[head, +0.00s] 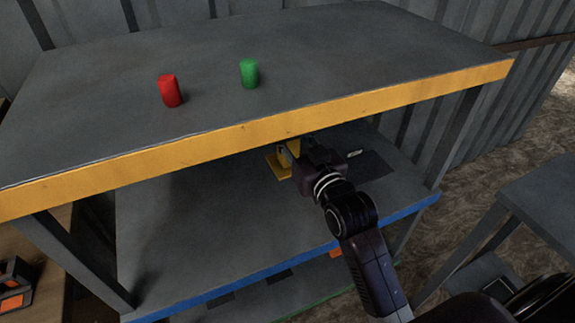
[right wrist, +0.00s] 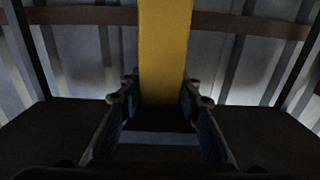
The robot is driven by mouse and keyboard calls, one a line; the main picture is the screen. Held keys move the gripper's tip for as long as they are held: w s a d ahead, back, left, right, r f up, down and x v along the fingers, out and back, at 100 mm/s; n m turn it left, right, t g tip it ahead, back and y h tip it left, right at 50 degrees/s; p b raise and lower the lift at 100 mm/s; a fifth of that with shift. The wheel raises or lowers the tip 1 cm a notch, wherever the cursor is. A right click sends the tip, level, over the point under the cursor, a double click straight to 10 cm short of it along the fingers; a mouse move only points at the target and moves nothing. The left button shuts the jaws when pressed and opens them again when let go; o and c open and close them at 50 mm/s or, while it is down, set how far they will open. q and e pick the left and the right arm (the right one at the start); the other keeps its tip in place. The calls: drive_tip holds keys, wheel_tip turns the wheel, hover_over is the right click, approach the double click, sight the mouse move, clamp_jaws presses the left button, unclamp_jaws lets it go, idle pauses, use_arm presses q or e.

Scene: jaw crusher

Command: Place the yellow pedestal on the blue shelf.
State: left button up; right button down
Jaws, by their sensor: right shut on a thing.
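The yellow pedestal (head: 279,166) is under the top board in the head view, just above or on the blue-edged shelf; I cannot tell whether it touches. In the right wrist view its yellow column (right wrist: 164,50) stands upright between the fingers. My right gripper (head: 290,152) is shut on it, reaching in from the front right. The blue shelf (head: 210,230) is the middle level, with a grey surface and a blue front edge. My left gripper is not in view.
A lower level has a green edge (head: 318,303). The shelf's left part is clear. A corrugated wall stands behind.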

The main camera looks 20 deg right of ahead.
wheel_tip(320, 180, down, 5)
drive_tip(key=shift+r, duration=0.1)
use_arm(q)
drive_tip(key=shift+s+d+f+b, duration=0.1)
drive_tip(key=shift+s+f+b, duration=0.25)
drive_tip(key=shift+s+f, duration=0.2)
use_arm(e)
drive_tip(key=shift+f, duration=2.25)
drive_tip(key=shift+f, duration=0.1)
drive_tip(key=c, duration=1.5)
unclamp_jaws()
drive_tip(key=shift+f, duration=0.15)
drive_tip(key=shift+o, duration=0.3)
